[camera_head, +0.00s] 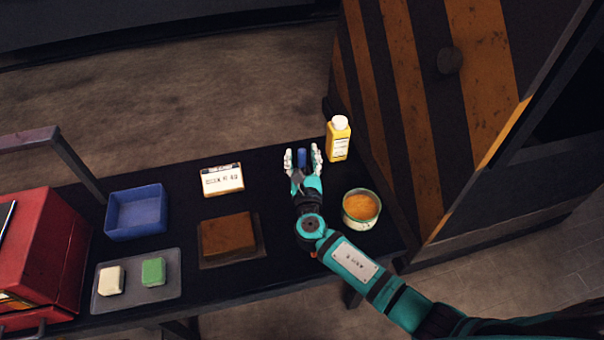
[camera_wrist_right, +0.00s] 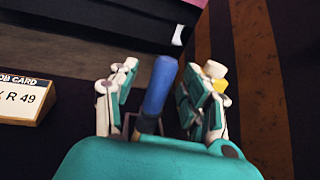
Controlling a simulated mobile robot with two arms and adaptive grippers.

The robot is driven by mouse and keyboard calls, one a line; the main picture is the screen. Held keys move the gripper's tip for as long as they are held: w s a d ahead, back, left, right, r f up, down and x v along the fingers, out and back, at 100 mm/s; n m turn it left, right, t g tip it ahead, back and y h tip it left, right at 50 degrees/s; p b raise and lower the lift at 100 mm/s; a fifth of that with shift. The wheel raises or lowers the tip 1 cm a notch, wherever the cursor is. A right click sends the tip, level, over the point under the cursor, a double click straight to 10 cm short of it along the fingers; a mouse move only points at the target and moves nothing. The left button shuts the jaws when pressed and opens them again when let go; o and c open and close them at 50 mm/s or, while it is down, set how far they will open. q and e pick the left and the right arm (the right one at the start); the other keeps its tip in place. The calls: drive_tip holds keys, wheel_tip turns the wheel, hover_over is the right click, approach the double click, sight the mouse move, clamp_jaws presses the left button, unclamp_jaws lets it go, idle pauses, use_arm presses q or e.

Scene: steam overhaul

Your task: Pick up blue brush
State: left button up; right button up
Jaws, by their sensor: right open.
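The blue brush (camera_head: 302,158) stands near the back edge of the black table, left of a yellow bottle. In the right wrist view its blue handle (camera_wrist_right: 160,84) rises between the two fingers, leaning slightly. Its lower end is hidden behind my gripper's palm. My right gripper (camera_head: 303,160) is open, with its white and teal fingers on either side of the handle. In the right wrist view the right gripper (camera_wrist_right: 163,95) shows gaps between the handle and both fingers. My left gripper is not in view.
A yellow bottle with a white cap (camera_head: 338,140) stands close right of my gripper. An open tin (camera_head: 361,208) stands beside my forearm. A job card (camera_head: 222,180), brown block (camera_head: 228,234), blue bin (camera_head: 137,212), grey tray (camera_head: 168,291) and red box (camera_head: 45,250) lie left.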

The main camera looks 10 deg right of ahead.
clamp_jaws()
idle(0.6)
